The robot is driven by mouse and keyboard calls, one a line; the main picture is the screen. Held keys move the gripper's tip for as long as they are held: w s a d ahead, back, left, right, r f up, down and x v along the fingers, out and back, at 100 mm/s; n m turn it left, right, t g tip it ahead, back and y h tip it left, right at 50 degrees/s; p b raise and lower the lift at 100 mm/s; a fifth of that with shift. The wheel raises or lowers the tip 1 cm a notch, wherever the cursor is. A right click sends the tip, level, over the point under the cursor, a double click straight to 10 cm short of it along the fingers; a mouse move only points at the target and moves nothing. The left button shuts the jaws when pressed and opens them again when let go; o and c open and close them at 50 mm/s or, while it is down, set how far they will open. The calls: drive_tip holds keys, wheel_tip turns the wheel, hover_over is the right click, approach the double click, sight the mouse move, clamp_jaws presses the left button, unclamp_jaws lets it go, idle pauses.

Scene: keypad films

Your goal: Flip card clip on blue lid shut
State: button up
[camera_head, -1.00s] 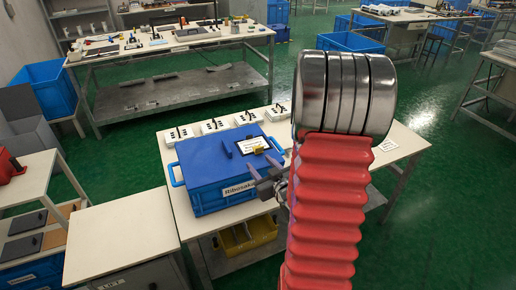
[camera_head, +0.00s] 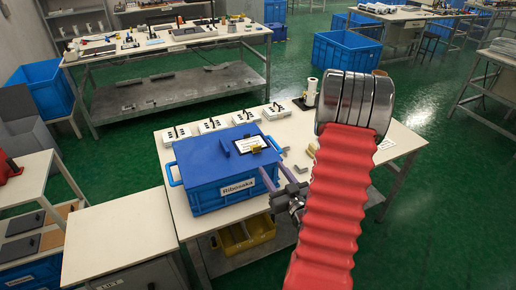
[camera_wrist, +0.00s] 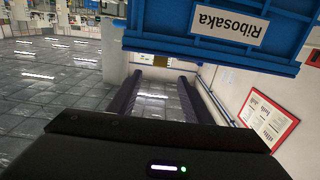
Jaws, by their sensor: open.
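The closed blue crate with the blue lid (camera_head: 205,157) stands on the white table. A white card with a dark border (camera_head: 250,144) lies on the lid's right part. A small yellowish piece (camera_head: 257,149) shows at the card's near edge; whether it is the clip, and whether that is open, is too small to tell. My gripper (camera_head: 272,169) is open and empty, beside the crate's right front corner and apart from the card. In the wrist view its two dark fingers (camera_wrist: 157,82) are spread, and the crate's wall with the "Ribosaka" label (camera_wrist: 228,22) appears upside down above them.
Several white keypad-like blocks (camera_head: 212,125) line the table behind the crate. A white roll on a dark stand (camera_head: 310,91) and small pale parts stand to the right, near my red arm. A yellow bin (camera_head: 245,233) sits on the shelf below.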

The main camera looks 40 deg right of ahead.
sight(258, 148)
drive_tip(key=x, duration=1.3)
drive_tip(key=shift+w, duration=0.2)
drive_tip(key=c, duration=1.1)
